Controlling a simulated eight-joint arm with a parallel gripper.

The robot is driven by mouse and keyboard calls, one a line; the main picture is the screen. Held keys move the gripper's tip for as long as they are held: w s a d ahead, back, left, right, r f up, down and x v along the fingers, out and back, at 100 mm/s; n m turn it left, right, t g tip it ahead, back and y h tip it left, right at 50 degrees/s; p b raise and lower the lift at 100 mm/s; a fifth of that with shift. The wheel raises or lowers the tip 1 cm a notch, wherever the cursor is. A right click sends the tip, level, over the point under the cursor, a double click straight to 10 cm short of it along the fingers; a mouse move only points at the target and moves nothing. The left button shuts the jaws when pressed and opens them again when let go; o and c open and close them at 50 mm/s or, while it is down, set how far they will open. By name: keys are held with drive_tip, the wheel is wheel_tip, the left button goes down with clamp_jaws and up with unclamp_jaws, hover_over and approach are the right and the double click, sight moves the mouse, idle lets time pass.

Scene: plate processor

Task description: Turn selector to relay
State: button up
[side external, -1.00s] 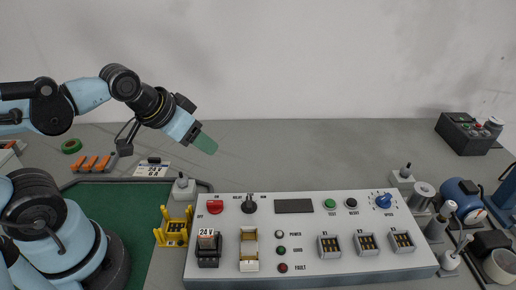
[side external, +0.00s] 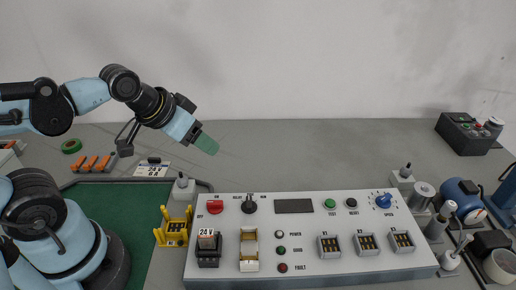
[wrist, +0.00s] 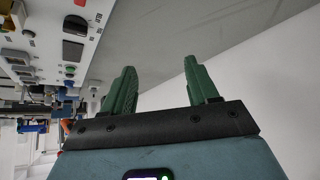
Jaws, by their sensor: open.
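The selector (side external: 249,205) is a black knob with a raised handle near the top left of the white control panel (side external: 340,279), between the red knob and the dark display. Small lettering sits above it, with "RELAY" seemingly at its left. The handle appears to point up, roughly away from the camera. My gripper (side external: 208,142) is in the air above and behind the panel's left part, well apart from the selector. In the wrist view its two green fingers (wrist: 160,82) are spread with nothing between them.
A red knob (side external: 215,206) is left of the selector; a dark display (side external: 294,206) is right. The 24 V relay block (side external: 208,243) and a pale socket (side external: 249,262) stand below. A blue speed knob (side external: 383,201) is far right. Air around my gripper is clear.

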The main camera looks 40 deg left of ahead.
sight(248, 201)
drive_tip(key=w+d+r+m+g, duration=0.25)
drive_tip(key=d+m+g, duration=0.55)
drive_tip(key=d, duration=0.4)
drive_tip(key=shift+m+t, duration=0.5)
drive_tip(key=shift+s+d+f, duration=0.1)
drive_tip(key=shift+s+f, duration=0.1)
drive_tip(key=shift+f, duration=2.65)
drive_tip(key=shift+s+d+f, duration=0.1)
drive_tip(key=shift+s+f, duration=0.05)
drive_tip(key=shift+f, duration=2.65)
drive_tip(key=shift+c, duration=0.4)
drive_tip(key=c, duration=1)
